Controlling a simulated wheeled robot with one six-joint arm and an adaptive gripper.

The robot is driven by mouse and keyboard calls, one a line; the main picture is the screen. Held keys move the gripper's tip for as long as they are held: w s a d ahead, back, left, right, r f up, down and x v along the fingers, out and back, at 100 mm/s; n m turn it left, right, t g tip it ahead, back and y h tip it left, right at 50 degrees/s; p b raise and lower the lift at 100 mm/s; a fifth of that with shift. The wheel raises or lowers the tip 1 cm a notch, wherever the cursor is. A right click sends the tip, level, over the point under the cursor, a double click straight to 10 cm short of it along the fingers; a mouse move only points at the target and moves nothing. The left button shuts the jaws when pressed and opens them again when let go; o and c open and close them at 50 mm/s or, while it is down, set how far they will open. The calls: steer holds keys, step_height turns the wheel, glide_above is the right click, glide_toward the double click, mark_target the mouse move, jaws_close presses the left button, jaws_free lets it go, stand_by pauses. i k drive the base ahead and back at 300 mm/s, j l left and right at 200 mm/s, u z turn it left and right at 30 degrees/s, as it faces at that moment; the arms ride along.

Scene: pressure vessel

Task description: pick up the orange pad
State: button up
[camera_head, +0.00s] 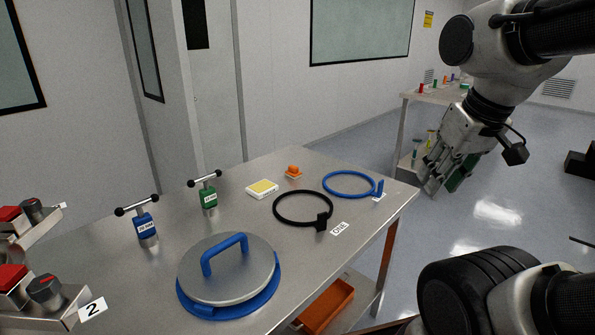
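A small orange piece (293,170) sits on a thin pale base near the back edge of the steel table (150,275). It looks like a raised knob or block, and I cannot make out its exact shape. A yellow-topped white pad (262,188) lies in front of it to the left. My gripper (434,182) hangs at the right, clear of the table's right end and well apart from the orange piece. Its fingers point down and to the left. I cannot see clearly whether they are open or hold anything.
A blue ring (348,183) and a black ring clamp (302,208) lie right of the pads. A blue-handled round lid (228,269) is at the front. Blue (146,228) and green (208,197) T-handled tools stand left. An orange bin (327,305) is below.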

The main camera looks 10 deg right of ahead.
mark_target(293, 172)
steer(key=l+u, duration=0.1)
steer(key=l, duration=0.35)
steer(key=k+l+u, duration=0.1)
steer(key=l, duration=0.35)
steer(key=k+l+u, duration=0.15)
steer(key=l, duration=0.3)
steer(key=i+l+u, duration=0.15)
steer(key=i+l, duration=0.2)
steer(key=i+l+u, duration=0.2)
steer(key=l, duration=0.3)
steer(key=i, duration=0.4)
steer(key=u, duration=0.05)
